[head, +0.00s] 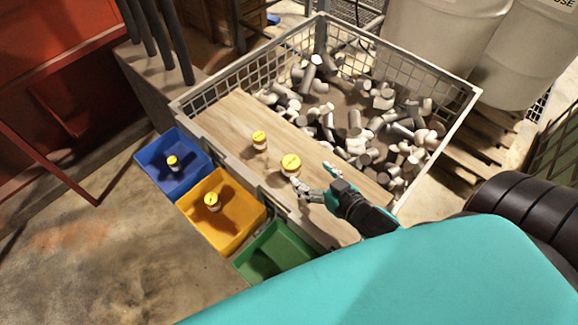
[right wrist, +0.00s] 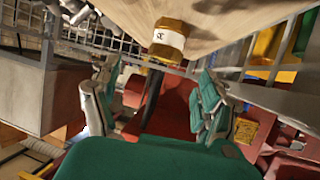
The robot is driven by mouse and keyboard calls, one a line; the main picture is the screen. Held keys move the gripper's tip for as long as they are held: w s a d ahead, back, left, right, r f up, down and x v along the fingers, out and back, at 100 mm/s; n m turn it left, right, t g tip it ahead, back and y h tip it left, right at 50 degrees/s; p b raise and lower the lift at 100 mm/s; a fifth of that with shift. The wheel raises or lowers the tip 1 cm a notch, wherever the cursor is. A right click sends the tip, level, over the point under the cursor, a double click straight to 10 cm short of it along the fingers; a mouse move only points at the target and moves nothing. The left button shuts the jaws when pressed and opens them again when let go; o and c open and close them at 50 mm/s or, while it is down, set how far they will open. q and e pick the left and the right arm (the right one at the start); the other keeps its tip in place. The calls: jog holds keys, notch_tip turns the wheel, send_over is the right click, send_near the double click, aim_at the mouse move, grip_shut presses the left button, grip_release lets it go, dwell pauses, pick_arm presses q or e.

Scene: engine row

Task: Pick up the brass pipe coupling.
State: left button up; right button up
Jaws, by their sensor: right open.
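Two short round pieces with brass-yellow tops and pale label bands stand on the wooden board: a nearer one (head: 290,165) and a farther one (head: 259,141). I take these for brass pipe couplings. My right gripper (head: 312,180) is open and empty, just right of and below the nearer coupling in the head view, apart from it. In the right wrist view a brass-coloured coupling with a white label (right wrist: 170,40) shows beyond the spread fingers of my right gripper (right wrist: 152,98), not between them. My left gripper is not in view.
The board (head: 225,117) lies across a wire basket (head: 445,80) with several grey and white pipe pieces. A blue bin (head: 190,180) and a yellow bin (head: 235,225) each hold a yellow-topped piece. The green bin (head: 285,242) looks empty. White drums (head: 430,30) stand behind.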

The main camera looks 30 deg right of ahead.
aim_at(294, 166)
jog(key=x, duration=0.4)
jog(key=shift+w+f, duration=0.1)
jog(key=shift+w, duration=0.15)
jog(key=x, duration=0.2)
jog(key=a+x, duration=0.1)
jog(key=x, duration=0.2)
jog(key=shift+f, duration=0.15)
jog(key=c, duration=1.5)
